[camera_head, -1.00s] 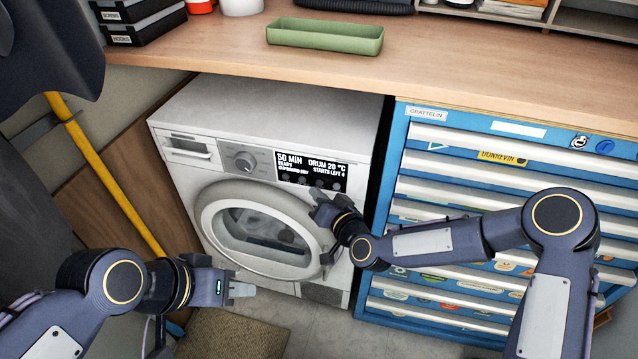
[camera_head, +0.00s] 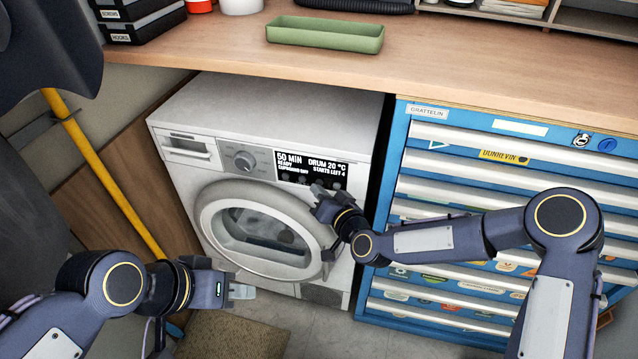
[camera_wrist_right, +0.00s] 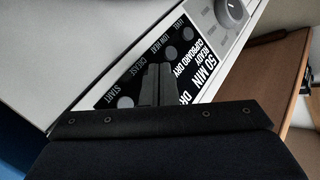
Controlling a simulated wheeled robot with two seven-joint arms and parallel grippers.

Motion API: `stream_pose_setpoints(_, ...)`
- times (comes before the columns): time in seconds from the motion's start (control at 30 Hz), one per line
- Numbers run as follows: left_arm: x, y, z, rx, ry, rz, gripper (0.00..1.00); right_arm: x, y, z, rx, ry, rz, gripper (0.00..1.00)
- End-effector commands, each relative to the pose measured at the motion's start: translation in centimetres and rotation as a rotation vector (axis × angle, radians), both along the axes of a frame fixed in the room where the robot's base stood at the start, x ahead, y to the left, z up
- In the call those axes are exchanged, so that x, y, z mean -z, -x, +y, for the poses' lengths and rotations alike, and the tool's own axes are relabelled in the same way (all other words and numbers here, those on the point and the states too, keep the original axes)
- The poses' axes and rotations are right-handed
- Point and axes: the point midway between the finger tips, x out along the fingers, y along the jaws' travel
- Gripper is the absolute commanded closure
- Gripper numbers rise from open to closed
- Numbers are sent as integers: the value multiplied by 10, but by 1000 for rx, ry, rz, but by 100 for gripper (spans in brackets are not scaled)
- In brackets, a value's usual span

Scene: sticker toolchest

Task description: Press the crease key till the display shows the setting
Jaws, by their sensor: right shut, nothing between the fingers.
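The white dryer (camera_head: 265,115) has a black display panel (camera_head: 312,171) reading "50 MIN", "READY", "CUPBOARD DRY", "DRUM 20 °C" and "STARTS LEFT 4". In the right wrist view, a row of round keys runs along the panel, labelled START, CREASE, LOW HEAT and LEVEL. My right gripper (camera_head: 318,191) is shut and empty, its fingertips at the panel's lower edge. In the right wrist view, its fingers (camera_wrist_right: 155,80) cover the spot beside the CREASE label, hiding that key. Whether they touch it I cannot tell. My left gripper (camera_head: 241,291) hangs low before the dryer; its jaw state is unclear.
A blue drawer chest (camera_head: 395,165) stands right of the dryer. The wooden worktop (camera_head: 450,50) above holds a green tray (camera_head: 325,36) and black boxes (camera_head: 145,27). A yellow pole (camera_head: 105,175) leans at the left. The dryer's round door (camera_head: 205,215) is closed.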

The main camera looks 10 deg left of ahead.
Motion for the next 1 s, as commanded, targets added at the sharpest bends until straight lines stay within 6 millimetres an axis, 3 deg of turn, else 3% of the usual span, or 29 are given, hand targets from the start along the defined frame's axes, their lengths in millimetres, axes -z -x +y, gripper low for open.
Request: stream_pose_setpoints(1.0,6,0,0,0,0,0,64,0,-7,0,1,0,-1,100)
